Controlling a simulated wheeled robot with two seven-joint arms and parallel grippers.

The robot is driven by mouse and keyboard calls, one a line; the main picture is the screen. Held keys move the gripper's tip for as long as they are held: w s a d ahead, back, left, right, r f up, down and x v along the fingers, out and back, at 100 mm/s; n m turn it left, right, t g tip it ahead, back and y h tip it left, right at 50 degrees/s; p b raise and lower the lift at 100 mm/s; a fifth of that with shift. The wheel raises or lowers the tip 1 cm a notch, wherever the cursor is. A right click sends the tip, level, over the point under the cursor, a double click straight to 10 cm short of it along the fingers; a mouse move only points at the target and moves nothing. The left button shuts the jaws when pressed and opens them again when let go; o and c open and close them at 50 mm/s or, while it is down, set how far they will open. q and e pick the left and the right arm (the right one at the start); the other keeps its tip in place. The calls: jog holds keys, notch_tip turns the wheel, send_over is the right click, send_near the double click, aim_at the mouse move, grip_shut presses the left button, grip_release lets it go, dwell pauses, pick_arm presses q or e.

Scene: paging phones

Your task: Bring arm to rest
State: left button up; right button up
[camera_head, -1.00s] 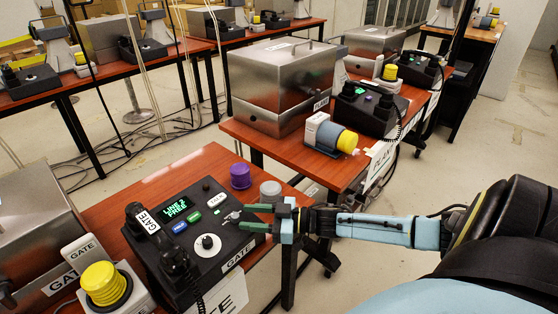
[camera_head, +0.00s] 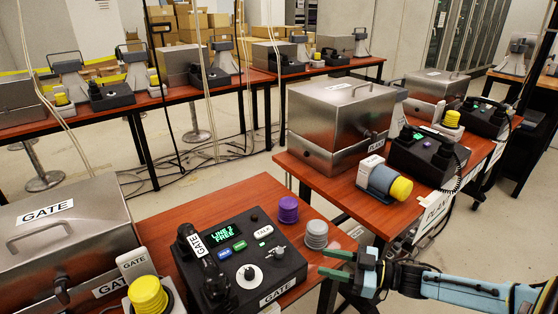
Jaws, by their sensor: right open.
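My right arm comes in from the lower right. My right gripper (camera_head: 338,265) is open and empty, its green fingers pointing left, beside the near table's right edge. It appears apart from the black GATE phone console (camera_head: 240,250), whose green screen reads "LINE 2 FREE". The GATE handset (camera_head: 200,262) lies on the console's left side. My left gripper is not in view.
A purple knob (camera_head: 288,210) and a grey ribbed cylinder (camera_head: 316,234) stand near the gripper. A yellow-capped button (camera_head: 148,297) and steel GATE box (camera_head: 65,240) are at left. The PLANT table (camera_head: 312,172) stands behind, with a steel box (camera_head: 340,118) and another phone (camera_head: 428,150).

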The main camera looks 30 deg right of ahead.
jog(key=s+d+f+m+h, duration=0.1)
jog(key=d+f+m+h, duration=0.1)
jog(key=f+h, duration=0.35)
jog(key=s+d+f+m+h, duration=0.1)
jog(key=d+f+m+h, duration=0.15)
jog(key=f, duration=0.65)
jog(key=s+f+m+g+h, duration=0.1)
jog(key=s+f+g+h, duration=0.1)
jog(key=s+f, duration=0.5)
jog(key=s+f+g+h, duration=0.1)
jog(key=s+f+g, duration=0.25)
jog(key=f, duration=0.55)
jog(key=s+a+f+g, duration=0.2)
jog(key=s+a+f, duration=0.1)
jog(key=s, duration=0.4)
jog(key=s+a+f+g, duration=0.2)
jog(key=s+a+f, duration=0.2)
jog(key=s, duration=0.3)
jog(key=s+a+f+g, duration=0.3)
jog(key=s+a+f, duration=0.1)
jog(key=s, duration=0.3)
jog(key=shift+s+h, duration=0.35)
jog(key=shift+h, duration=0.05)
jog(key=shift+f, duration=0.1)
